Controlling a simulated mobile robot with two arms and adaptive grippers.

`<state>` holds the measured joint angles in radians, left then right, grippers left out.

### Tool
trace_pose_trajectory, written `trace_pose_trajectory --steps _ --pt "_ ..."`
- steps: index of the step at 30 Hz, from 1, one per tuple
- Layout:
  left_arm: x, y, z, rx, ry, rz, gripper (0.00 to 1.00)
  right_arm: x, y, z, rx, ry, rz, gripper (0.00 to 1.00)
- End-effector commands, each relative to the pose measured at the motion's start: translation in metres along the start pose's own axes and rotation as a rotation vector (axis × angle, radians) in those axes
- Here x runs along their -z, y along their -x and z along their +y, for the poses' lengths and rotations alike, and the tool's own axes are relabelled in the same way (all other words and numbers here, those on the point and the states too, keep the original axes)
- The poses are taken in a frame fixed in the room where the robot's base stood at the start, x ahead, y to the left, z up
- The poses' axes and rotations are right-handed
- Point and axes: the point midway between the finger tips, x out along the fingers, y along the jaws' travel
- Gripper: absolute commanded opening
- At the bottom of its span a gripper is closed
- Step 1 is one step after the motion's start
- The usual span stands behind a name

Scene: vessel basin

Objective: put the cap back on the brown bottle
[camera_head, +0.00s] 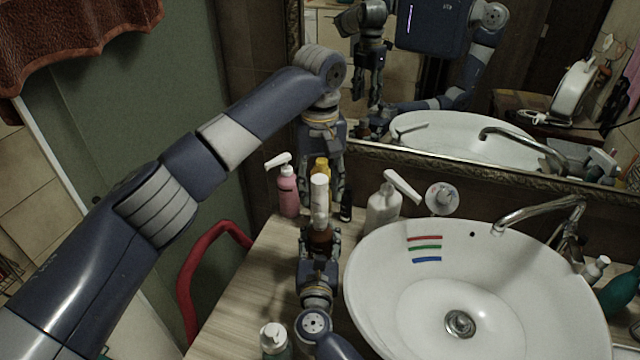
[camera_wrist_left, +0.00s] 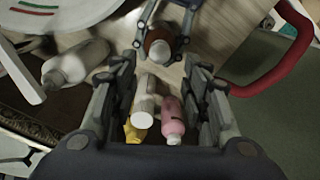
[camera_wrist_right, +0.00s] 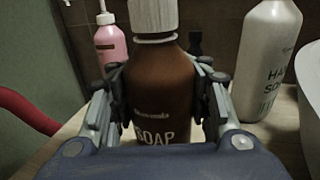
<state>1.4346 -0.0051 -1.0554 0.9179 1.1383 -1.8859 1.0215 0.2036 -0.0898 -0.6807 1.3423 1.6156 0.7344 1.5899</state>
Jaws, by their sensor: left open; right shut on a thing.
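The brown bottle (camera_wrist_right: 152,92) stands upright on the counter. My right gripper (camera_wrist_right: 157,88) is shut on its body, seen also in the head view (camera_head: 319,243).
A pink pump bottle (camera_head: 288,192) and a yellow bottle (camera_head: 321,167) stand behind. A white pump bottle (camera_head: 382,208) stands to the right, beside the basin (camera_head: 375,265). A mirror (camera_head: 440,75) rises behind the counter. A red rail (camera_head: 190,275) lies at left. Another bottle (camera_head: 274,342) stands in front.

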Motion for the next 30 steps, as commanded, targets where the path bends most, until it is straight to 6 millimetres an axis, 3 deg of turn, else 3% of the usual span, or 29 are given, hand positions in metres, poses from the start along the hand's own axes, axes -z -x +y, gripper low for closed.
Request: trace_pose_trajectory --steps 8,21,26,30 --pt "-0.001 0.002 0.000 0.000 0.245 -0.001 0.42 0.000 0.000 0.000 0.000 0.000 0.000 0.00" --pt "-0.001 0.001 0.000 0.000 0.271 -0.001 0.42 0.000 0.000 0.000 0.000 0.000 0.000 0.00" --pt "0.000 -0.013 -0.001 0.001 0.270 -0.002 0.42 0.000 0.000 0.000 0.000 0.000 0.000 0.00" --pt "-0.001 -0.035 -0.001 0.002 0.269 -0.002 0.42 0.000 0.000 0.000 0.000 0.000 0.000 0.00"
